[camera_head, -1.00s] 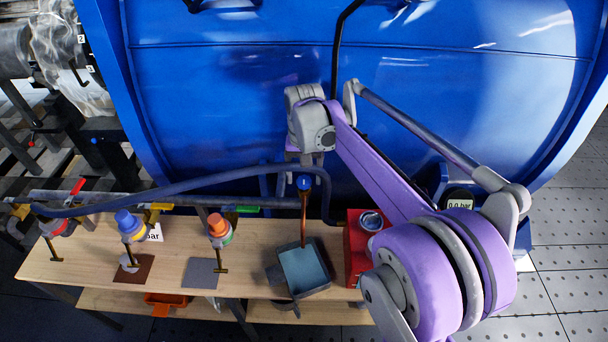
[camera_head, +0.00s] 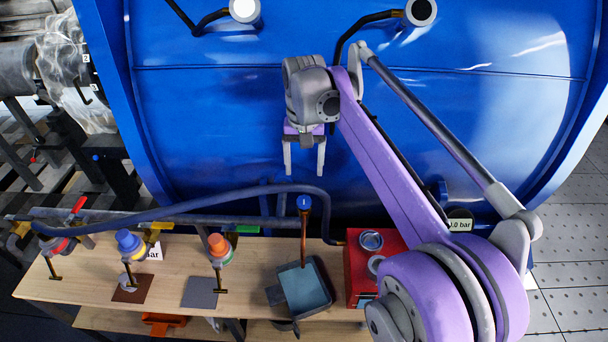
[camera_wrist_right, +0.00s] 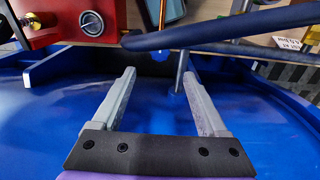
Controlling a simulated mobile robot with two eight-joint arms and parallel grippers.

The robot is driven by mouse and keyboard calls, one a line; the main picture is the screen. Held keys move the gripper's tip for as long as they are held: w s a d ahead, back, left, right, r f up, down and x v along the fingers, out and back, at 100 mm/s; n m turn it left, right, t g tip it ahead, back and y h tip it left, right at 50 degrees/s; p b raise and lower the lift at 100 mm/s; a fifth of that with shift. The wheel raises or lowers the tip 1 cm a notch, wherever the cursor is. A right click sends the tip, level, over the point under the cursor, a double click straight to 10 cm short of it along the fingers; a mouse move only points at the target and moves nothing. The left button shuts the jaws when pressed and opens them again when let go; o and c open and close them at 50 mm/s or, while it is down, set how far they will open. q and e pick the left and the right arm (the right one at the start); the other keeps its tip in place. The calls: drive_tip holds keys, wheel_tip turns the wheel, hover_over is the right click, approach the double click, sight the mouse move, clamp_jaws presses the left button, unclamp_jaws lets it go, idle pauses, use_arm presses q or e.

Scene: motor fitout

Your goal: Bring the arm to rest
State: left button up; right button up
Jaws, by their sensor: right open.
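My right gripper (camera_head: 304,158) hangs in front of the large blue tank (camera_head: 230,110), above the workbench. Its two grey fingers point down and stand apart with nothing between them. In the right wrist view the open gripper (camera_wrist_right: 158,100) shows the same empty gap, with the blue surface behind it. My purple right arm reaches up from the lower right. My left gripper is not in view.
A wooden bench (camera_head: 75,268) holds a red box (camera_head: 362,258), a tray with blue contents (camera_head: 303,288) and several valves, one with a blue cap (camera_head: 128,240). A thick blue hose (camera_head: 210,199) arches over the bench; in the wrist view the hose (camera_wrist_right: 230,28) lies beyond the fingertips.

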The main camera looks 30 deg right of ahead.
drive_tip(key=shift+r, duration=0.1)
idle(0.5)
drive_tip(key=s+a+f+n+t, duration=0.2)
drive_tip(key=s+a+f, duration=0.3)
drive_tip(key=s+f, duration=0.3)
drive_tip(key=s+a+f+n+t, duration=0.3)
drive_tip(key=s+a+f, duration=0.3)
drive_tip(key=s, duration=0.5)
wheel_tip(320, 180, down, 2)
drive_tip(key=shift+s+f+n+t, duration=0.3)
drive_tip(key=shift+s+n, duration=0.1)
drive_tip(key=shift+n, duration=0.3)
